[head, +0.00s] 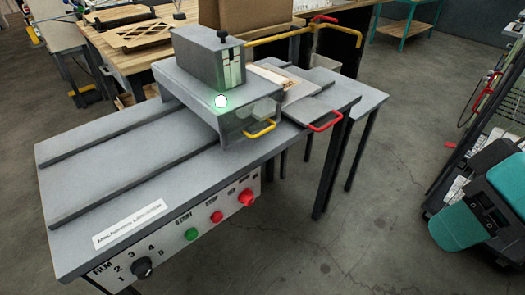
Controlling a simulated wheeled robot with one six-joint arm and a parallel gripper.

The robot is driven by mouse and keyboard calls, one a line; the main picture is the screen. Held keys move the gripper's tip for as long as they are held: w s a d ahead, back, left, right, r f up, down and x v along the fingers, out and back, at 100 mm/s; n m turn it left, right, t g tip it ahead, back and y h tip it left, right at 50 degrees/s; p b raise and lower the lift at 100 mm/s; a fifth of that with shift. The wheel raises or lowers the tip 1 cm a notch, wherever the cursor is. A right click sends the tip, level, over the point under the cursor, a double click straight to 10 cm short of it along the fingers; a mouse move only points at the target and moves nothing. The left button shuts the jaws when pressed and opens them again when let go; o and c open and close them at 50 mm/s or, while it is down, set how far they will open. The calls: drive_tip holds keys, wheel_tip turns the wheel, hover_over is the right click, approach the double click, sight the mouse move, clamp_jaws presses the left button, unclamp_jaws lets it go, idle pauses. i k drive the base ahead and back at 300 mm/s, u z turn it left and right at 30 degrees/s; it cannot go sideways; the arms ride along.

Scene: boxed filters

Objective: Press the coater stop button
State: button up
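The coater (110,170) is a grey table-like machine with two dark rails, running from the lower left to the centre. The small lettering above the buttons is hard to read; the word by the green one looks like START. A round lamp (221,101) on the raised grey housing glows green-white. Nothing covers the buttons. My gripper is not in view.
Yellow (261,130) and red (326,123) handles stick out at the coater's right end. Workbenches with a cardboard box (245,15) stand behind. A teal and dark object (470,222) stands at the right. The floor in front of the panel is clear.

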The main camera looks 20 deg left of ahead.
sight(218, 217)
drive_tip(key=u, duration=1.25)
